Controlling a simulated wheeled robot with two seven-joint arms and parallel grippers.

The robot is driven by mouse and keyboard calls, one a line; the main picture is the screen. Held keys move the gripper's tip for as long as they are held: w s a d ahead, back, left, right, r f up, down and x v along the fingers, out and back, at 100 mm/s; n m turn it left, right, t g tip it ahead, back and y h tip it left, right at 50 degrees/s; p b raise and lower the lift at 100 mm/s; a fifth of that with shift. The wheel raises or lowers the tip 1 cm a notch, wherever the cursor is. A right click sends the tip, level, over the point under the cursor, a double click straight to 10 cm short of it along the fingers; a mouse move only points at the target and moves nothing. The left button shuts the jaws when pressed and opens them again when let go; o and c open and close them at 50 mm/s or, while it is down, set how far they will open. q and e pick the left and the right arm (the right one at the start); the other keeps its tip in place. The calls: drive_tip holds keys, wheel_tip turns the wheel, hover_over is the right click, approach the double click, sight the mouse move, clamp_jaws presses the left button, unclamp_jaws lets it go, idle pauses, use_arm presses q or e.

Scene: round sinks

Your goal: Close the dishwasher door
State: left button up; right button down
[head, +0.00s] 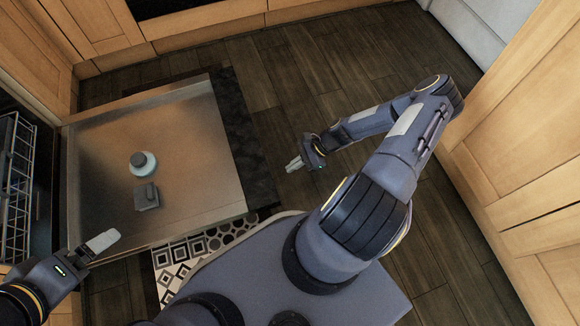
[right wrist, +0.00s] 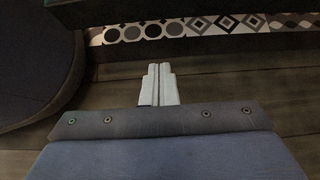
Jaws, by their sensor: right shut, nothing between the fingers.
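The dishwasher door (head: 189,188) is folded down open in the head view, its metallic inner face turned up. A detergent cup and a latch-like fitting show on that face. My right gripper (head: 292,165) is to the right of the door's dark outer edge, apart from it in the picture, over the wooden floor. It is shut and empty, and its fingers also show together in the right wrist view (right wrist: 158,84). My left gripper (head: 103,241) is at the lower left, near the door's near edge; whether its fingers are apart is unclear.
A dish rack (head: 16,185) stands inside the dishwasher at the left. A black-and-white patterned rug (head: 200,248) lies on the floor by the door's near side. Wooden cabinets (head: 520,130) line the right. Wooden floor (head: 290,75) is free beyond the door.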

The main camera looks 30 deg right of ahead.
drive_tip(key=b+x, duration=0.3)
drive_tip(key=x, duration=0.5)
wheel_tip(320, 180, up, 4)
drive_tip(key=shift+r+b, duration=0.1)
drive_tip(key=shift+b, duration=0.3)
